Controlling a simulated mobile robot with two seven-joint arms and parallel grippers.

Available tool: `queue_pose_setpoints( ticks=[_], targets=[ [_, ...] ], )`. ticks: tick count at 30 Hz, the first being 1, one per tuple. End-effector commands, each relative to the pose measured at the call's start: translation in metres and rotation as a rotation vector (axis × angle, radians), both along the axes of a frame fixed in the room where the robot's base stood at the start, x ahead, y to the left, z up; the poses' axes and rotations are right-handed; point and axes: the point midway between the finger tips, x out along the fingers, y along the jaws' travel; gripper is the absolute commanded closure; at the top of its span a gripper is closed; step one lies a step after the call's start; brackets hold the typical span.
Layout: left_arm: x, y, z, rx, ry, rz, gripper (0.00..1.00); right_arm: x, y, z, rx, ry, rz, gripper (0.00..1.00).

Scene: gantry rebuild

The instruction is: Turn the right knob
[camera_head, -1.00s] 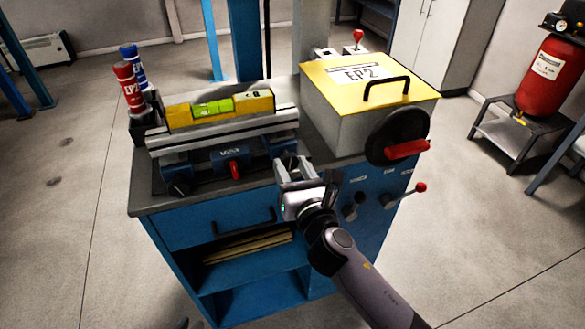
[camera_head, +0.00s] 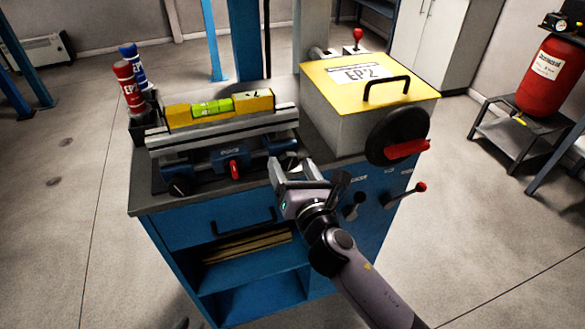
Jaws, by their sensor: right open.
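My right gripper (camera_head: 292,167) reaches in from the lower right at the front edge of the workbench. Its jaws are open, with one finger on each side of the front right end of the blue vise-like fixture (camera_head: 205,158). The right knob is largely hidden there by the gripper; I cannot tell whether the fingers touch it. The matching black left knob (camera_head: 180,187) shows at the fixture's left end. A small red lever (camera_head: 235,170) sits between them.
A yellow-lidded box marked EP2 (camera_head: 345,125) with a black handwheel (camera_head: 395,125) stands right of the fixture. A yellow level (camera_head: 240,103) lies on the fixture's rail. A red-knobbed lever (camera_head: 420,187) sticks out from the blue cabinet's front. Red and blue bottles (camera_head: 126,90) stand back left.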

Motion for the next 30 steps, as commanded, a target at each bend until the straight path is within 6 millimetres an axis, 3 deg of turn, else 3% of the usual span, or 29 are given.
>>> queue_pose_setpoints(
  ticks=[15,30],
  targets=[
    [0.000,0.000,0.002,0.000,0.000,0.000,0.77,-0.059,-0.019,-0.001,-0.001,0.002,0.000,0.30],
    [0.000,0.000,0.002,0.000,0.000,0.000,0.77,-0.067,-0.022,-0.002,0.008,0.008,0.000,0.30]
  ],
)
